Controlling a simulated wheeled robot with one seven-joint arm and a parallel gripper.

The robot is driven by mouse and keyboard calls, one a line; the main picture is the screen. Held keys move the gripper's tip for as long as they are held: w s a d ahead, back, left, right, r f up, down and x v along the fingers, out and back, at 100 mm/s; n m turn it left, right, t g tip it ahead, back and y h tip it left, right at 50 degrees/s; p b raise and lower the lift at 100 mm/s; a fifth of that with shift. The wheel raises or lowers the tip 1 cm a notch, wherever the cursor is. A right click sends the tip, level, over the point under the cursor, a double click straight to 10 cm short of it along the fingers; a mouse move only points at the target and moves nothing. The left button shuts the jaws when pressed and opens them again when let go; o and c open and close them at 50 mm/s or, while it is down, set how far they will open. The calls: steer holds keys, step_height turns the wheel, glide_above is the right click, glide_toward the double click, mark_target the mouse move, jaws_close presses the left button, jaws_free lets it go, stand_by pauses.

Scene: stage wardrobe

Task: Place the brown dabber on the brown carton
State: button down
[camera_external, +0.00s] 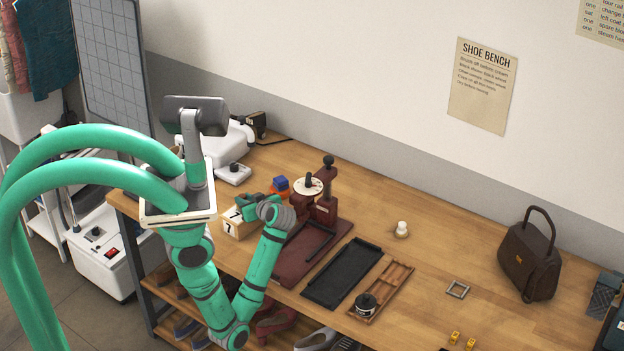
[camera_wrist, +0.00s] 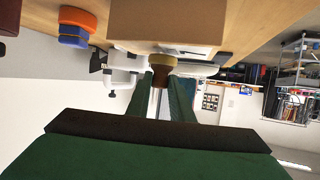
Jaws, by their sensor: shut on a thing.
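My gripper (camera_external: 262,208) is low over the back left part of the workbench, beside the brown carton (camera_external: 236,229), which bears the number 7 on its faces. In the wrist view my gripper (camera_wrist: 161,88) is shut on the brown dabber (camera_wrist: 162,61), with its brown and tan head showing just past the green fingertips. The carton (camera_wrist: 165,20) fills the top middle of that view, close to the dabber's head. I cannot tell whether they touch. In the outside view the dabber is not clearly visible.
An orange and blue block stack (camera_external: 280,186) and a dark red press (camera_external: 325,195) stand close behind and right of the carton. A black tray (camera_external: 342,273) and a wooden tray (camera_external: 391,282) lie to the right. A dark handbag (camera_external: 529,257) stands farther right.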

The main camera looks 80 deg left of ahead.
steer(key=shift+f, duration=0.35)
steer(key=shift+f, duration=0.1)
steer(key=c, duration=1.6)
jaws_free()
steer(key=shift+o, duration=0.2)
step_height(320, 180, up, 8)
steer(key=w+d, duration=0.1)
steer(key=d, duration=0.1)
steer(key=shift+d+r, duration=0.2)
steer(key=shift+d, duration=0.1)
steer(key=shift+a, duration=0.1)
